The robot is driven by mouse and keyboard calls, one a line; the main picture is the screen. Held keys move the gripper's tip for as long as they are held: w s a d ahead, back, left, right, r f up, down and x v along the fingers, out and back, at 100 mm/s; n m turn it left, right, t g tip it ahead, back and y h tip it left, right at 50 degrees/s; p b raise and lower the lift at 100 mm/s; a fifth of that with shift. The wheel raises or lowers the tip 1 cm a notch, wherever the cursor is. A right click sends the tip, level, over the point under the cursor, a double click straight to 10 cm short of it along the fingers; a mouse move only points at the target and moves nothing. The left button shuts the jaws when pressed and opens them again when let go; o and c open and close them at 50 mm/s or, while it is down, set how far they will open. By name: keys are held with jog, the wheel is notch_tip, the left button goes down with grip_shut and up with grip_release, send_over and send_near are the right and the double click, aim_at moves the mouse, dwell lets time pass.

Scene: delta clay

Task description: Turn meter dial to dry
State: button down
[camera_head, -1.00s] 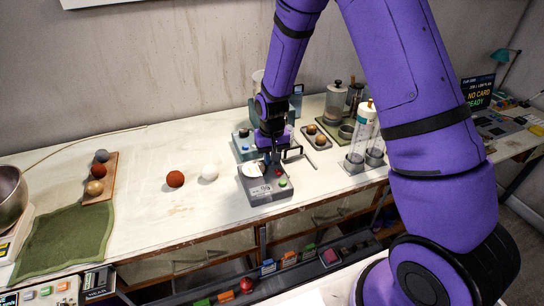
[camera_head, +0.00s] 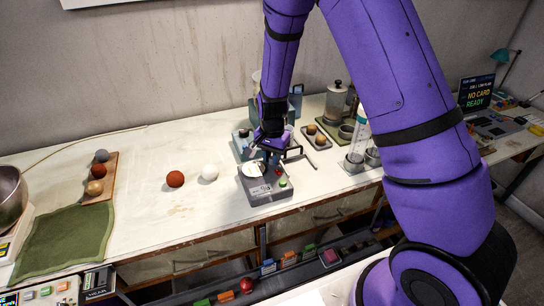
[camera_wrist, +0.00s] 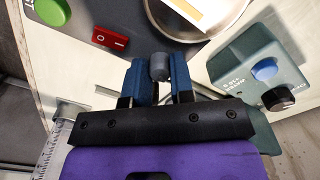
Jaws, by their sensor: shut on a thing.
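The grey meter box (camera_head: 266,194) stands near the front edge of the bench, below my gripper (camera_head: 272,158). It has a round pale plate, a red switch and a green button (camera_head: 283,183). In the wrist view, the red switch (camera_wrist: 110,38) and green button (camera_wrist: 48,11) lie to the left. The blue fingers of my gripper (camera_wrist: 158,80) are shut on a small dark grey knob (camera_wrist: 159,66), which looks like the meter's dial. My fingers hide its sides, and no pointer or "dry" mark can be made out.
A teal-grey box with a blue and a black knob (camera_wrist: 260,80) stands close on the right in the wrist view. A white ball (camera_head: 209,173) and a red-brown ball (camera_head: 175,179) lie left of the meter. Glass cylinders (camera_head: 358,140) stand to the right.

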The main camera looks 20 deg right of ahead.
dwell(0.3)
jog(key=c, duration=1.3)
grip_release()
jog(key=shift+o, duration=0.2)
notch_tip(320, 180, up, 11)
